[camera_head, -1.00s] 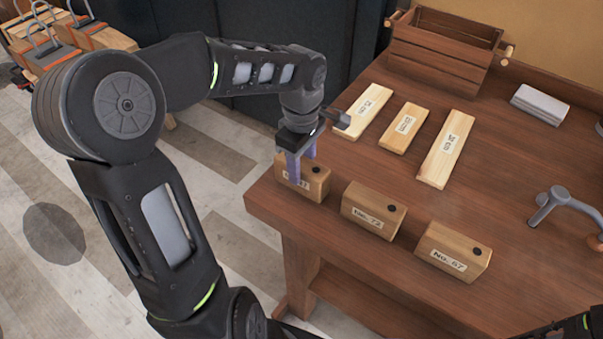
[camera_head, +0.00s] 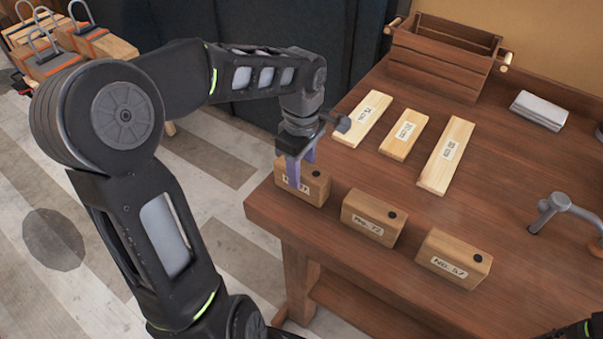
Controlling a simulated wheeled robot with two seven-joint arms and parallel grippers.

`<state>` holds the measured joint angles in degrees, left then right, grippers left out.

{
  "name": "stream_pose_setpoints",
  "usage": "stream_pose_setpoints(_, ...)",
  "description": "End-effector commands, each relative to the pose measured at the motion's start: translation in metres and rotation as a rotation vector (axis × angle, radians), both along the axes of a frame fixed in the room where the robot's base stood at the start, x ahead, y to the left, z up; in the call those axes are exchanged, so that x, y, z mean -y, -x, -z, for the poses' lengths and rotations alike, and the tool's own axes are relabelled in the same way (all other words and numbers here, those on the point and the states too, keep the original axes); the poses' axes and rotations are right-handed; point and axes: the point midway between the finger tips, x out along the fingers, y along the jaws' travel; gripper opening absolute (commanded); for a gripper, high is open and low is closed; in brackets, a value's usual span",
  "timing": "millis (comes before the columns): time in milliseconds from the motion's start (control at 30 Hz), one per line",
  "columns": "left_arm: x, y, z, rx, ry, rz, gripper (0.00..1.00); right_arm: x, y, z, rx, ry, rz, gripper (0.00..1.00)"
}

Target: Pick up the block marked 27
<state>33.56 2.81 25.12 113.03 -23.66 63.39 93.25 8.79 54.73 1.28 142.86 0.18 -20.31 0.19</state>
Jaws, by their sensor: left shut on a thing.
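A wooden block (camera_head: 316,188) stands at the table's near left corner. Its label is partly covered by a finger; only a final 7 is readable. My left gripper (camera_head: 301,172) points down over this block with its purple fingers shut on the block's two long sides. I see no clear gap under the block. A second block (camera_head: 372,218), labelled No. 72, stands to its right. A third block (camera_head: 453,260), whose label seems to read No. 57, stands farther right. My right gripper is out of view; only a bit of my right arm shows at the lower right corner.
Pale labelled boards (camera_head: 447,155) lie flat behind the blocks on the wooden table (camera_head: 500,215). A slatted wooden crate (camera_head: 443,58) stands at the back. A grey folded cloth (camera_head: 539,110) and a grey clamp-like tool (camera_head: 560,205) are at the right.

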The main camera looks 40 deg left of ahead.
Motion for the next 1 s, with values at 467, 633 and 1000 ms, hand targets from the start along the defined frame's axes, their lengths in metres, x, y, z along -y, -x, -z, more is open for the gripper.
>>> stream_pose_setpoints(467, 0.000, -0.001, -0.082, 0.005, -0.001, 0.000, 0.00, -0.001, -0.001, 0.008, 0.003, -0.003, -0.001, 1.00)
stream_pose_setpoints(633, 0.000, 0.000, -0.092, 0.002, 0.000, 0.000, 0.00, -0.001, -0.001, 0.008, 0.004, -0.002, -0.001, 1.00)
stream_pose_setpoints(1000, 0.000, 0.000, -0.092, 0.001, 0.000, 0.000, 0.00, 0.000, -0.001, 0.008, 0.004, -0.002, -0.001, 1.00)
